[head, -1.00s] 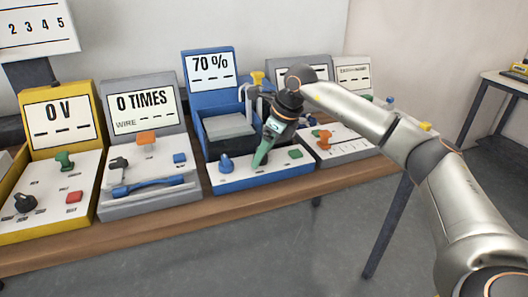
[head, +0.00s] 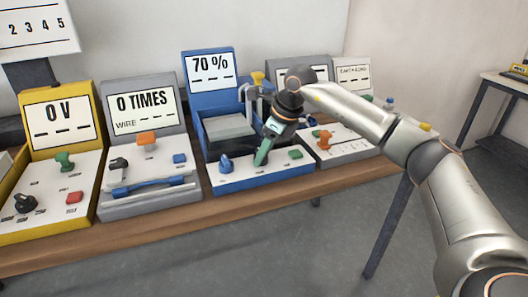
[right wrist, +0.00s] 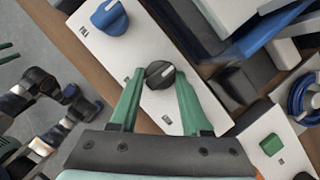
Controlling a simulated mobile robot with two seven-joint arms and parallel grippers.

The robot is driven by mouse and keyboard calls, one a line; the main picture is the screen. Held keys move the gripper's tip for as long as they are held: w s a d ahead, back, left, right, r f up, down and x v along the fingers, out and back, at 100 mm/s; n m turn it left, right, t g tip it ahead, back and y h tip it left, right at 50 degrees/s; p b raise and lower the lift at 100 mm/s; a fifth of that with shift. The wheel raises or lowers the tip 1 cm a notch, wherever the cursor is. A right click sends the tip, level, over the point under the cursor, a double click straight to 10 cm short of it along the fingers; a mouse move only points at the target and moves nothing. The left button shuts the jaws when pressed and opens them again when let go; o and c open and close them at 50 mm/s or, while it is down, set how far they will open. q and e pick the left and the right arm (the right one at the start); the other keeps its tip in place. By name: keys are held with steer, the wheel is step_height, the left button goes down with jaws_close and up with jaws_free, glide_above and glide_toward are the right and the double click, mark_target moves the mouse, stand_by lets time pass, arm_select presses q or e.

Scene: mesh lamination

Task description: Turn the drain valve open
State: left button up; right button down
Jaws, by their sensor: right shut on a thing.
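My right gripper (head: 261,160) reaches down to the white control panel (head: 228,179) of the blue station marked 70 %. In the right wrist view, its two green fingers (right wrist: 159,80) are on either side of a black round knob (right wrist: 159,75) with a pale pointer line, and they are shut on it. The knob's label is not readable, and in the head view the fingers hide the knob. A blue knob (head: 225,163) sits to the left on the same panel; its label in the wrist view reads FILL.
A green button (head: 295,154) is right of the gripper on the panel. Behind it are an open dark tank (head: 217,148) and a yellow-topped part (head: 257,78). Grey stations stand close on both sides along the wooden bench (head: 180,217). The floor in front is clear.

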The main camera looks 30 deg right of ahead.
steer(key=m+h+p, duration=0.1)
steer(key=m, duration=0.2)
steer(key=shift+a+r, duration=0.1)
steer(key=shift+a, duration=0.05)
steer(key=m+h, duration=0.1)
steer(key=m, duration=0.1)
steer(key=m+h+p, duration=0.1)
steer(key=m, duration=0.1)
steer(key=shift+a+m+t, duration=0.2)
steer(key=shift+m+t, duration=0.1)
steer(key=m+h, duration=0.1)
steer(key=m, duration=0.2)
steer(key=shift+a+m, duration=0.15)
steer(key=shift+m, duration=0.25)
steer(key=m+h, duration=0.1)
steer(key=m, duration=0.1)
steer(key=m+g+h, duration=0.1)
steer(key=m, duration=0.1)
steer(key=shift+w+a+m+g+p, duration=0.1)
steer(key=shift+w+m+g+p, duration=0.05)
steer(key=shift+m+g+p, duration=0.2)
steer(key=shift+m, duration=0.25)
steer(key=shift+c, duration=1.9)
jaws_free()
